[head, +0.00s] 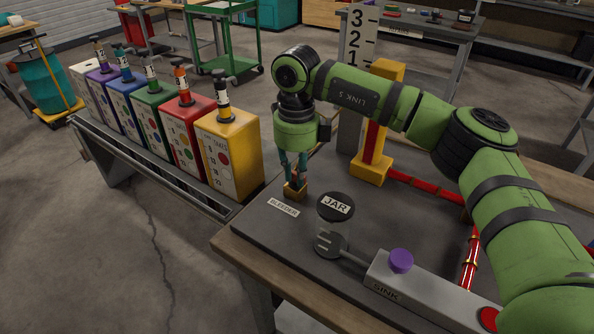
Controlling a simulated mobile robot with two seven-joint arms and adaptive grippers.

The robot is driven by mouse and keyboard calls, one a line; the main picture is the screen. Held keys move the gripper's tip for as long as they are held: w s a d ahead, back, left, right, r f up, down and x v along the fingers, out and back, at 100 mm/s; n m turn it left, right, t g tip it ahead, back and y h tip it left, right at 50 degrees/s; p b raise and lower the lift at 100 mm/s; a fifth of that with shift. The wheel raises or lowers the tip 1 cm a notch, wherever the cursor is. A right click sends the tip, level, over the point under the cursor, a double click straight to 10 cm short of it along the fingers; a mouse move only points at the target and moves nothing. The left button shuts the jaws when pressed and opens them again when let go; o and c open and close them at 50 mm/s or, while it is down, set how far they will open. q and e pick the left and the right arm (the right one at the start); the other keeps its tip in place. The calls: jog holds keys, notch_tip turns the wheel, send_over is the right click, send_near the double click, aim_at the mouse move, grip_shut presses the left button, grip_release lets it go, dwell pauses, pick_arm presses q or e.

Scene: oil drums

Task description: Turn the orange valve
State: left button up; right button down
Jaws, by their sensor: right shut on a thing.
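My right gripper (296,177) points straight down at the left part of the dark bench top. Its teal fingers are shut on the small orange valve (296,185), which stands on a brass-coloured block behind the "BLEEDER" label. The fingers hide most of the valve, so its angle cannot be told. My left gripper is not in view.
A jar with a black "JAR" lid (335,206) stands close to the right gripper. A grey "SINK" unit (400,285) with a purple knob lies nearer. A yellow post (372,170) and red pipes (425,186) stand behind. Coloured cans (230,150) line a rack at left.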

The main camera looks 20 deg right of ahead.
jog(key=shift+r, duration=0.1)
dwell(0.4)
jog(key=c, duration=1.1)
grip_release()
jog(key=shift+c, duration=0.2)
notch_tip(320, 180, up, 12)
